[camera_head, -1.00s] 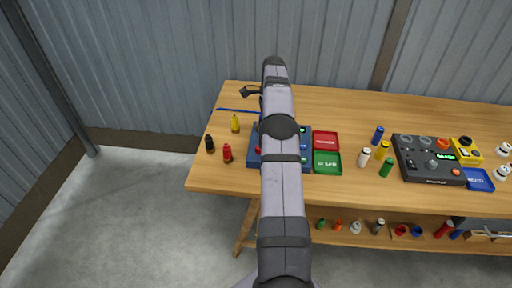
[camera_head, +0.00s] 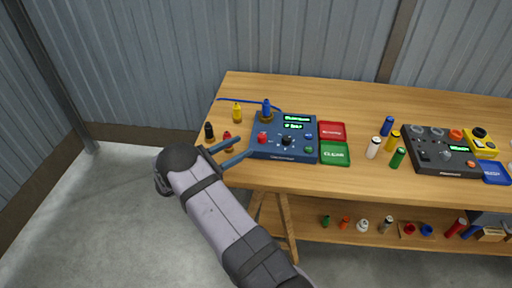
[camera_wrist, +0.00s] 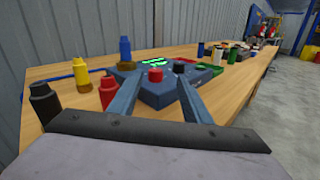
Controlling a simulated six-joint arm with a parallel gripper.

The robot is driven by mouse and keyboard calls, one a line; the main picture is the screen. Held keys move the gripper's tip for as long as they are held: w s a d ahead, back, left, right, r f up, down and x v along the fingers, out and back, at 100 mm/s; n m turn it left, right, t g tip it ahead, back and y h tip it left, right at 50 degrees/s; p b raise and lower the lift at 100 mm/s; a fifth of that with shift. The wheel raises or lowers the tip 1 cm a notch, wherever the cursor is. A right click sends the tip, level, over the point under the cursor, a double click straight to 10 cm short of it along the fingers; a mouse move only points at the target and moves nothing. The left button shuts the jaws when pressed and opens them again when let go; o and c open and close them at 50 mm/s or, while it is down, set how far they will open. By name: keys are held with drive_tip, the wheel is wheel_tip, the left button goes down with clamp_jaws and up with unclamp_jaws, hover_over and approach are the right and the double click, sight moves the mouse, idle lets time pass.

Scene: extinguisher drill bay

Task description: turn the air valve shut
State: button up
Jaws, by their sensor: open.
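The blue control box (camera_head: 256,149) stands at the left of the bench, with two lit green displays, a red knob (camera_head: 262,138), a black knob (camera_head: 287,141) and green buttons. I see no readable label naming the air valve, so I cannot tell which control it is. My gripper (camera_head: 245,147) is open and empty, at the box's left front edge. In the wrist view its fingers point at the box, and the red knob (camera_wrist: 155,75) shows between the fingertips, beyond them. The black knob (camera_wrist: 178,67) shows just right of it.
A blue bottle (camera_head: 267,106) stands at the box's back left corner, with a blue hose behind. Yellow (camera_head: 237,113), black (camera_head: 209,131) and red (camera_wrist: 109,91) bottles stand left. Red (camera_head: 332,125) and green (camera_head: 334,160) trays adjoin the box's right side. Free wood lies in front.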

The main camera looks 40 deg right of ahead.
sight(259, 138)
drive_tip(key=f+n, duration=0.1)
drive_tip(key=d+n+t, duration=0.1)
drive_tip(key=shift+w+f+n, duration=0.2)
drive_tip(key=shift+f+n, duration=0.15)
drive_tip(key=shift+n, duration=0.05)
drive_tip(key=shift+d+r, duration=0.1)
drive_tip(key=shift+d, duration=0.4)
drive_tip(key=shift+w+d+p, duration=0.15)
drive_tip(key=shift+d+p, duration=0.25)
drive_tip(key=shift+d, duration=1.2)
drive_tip(key=shift+w+d+p, duration=0.1)
drive_tip(key=shift+d+p, duration=0.3)
drive_tip(key=shift+d, duration=1.15)
drive_tip(key=shift+c, duration=0.2)
drive_tip(key=c, duration=1)
